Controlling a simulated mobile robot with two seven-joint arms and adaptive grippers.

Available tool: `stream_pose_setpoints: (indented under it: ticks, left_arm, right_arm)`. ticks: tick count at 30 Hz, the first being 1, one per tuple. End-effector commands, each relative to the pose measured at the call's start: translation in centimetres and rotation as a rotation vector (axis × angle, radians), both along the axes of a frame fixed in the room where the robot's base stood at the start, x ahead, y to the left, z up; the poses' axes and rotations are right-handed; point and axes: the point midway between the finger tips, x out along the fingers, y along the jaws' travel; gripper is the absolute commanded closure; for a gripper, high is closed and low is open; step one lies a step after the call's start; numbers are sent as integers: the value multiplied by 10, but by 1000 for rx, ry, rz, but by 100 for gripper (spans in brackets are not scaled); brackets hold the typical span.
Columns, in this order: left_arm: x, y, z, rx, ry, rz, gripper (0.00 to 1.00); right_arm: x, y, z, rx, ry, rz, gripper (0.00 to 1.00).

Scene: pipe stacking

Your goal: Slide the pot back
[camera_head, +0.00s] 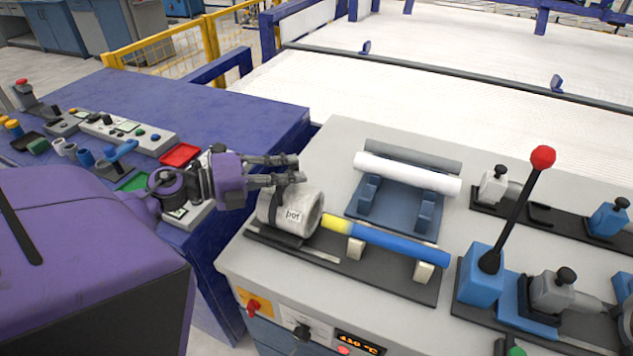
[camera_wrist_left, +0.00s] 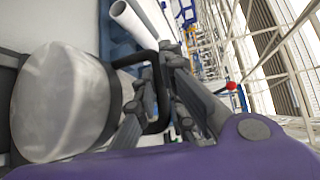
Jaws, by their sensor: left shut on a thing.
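The pot (camera_head: 290,215), a grey cylinder with a "pot" label, lies on its side on a dark rail (camera_head: 290,244) at the left of the grey bench. A blue pipe with a yellow end (camera_head: 385,245) lies on white supports to its right, its yellow end close to the pot. My left gripper (camera_head: 292,169) is above the pot, reaching in from the left. In the left wrist view the pot (camera_wrist_left: 62,100) is at left, and its black handle (camera_wrist_left: 158,122) runs between my fingers, which are shut on it. My right gripper is not in view.
A white pipe (camera_head: 410,173) and a grey pipe (camera_head: 412,155) lie on a blue rack (camera_head: 385,207) behind. A red-knobbed lever (camera_head: 515,210) stands at right. A purple-blue table (camera_head: 230,115) with small parts and trays is at left.

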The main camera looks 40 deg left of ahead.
Motion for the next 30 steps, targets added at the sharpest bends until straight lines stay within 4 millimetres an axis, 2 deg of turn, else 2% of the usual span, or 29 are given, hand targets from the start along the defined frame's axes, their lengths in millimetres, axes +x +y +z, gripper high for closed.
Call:
stream_pose_setpoints:
  ticks: [1,4,14,15,19,30]
  left_arm:
    - [-2,12,-2,0,5,7,100]
    - [-5,22,-1,-2,3,4,100]
    - [-6,26,0,-2,1,5,100]
    - [-6,26,0,-2,1,6,88]
    - [-6,25,0,-2,0,3,71]
    - [-9,25,0,-2,0,0,71]
  right_arm:
    - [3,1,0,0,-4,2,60]
    - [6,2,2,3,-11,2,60]
    - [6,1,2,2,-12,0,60]
    - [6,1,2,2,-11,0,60]
    - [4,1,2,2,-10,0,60]
    - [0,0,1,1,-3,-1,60]
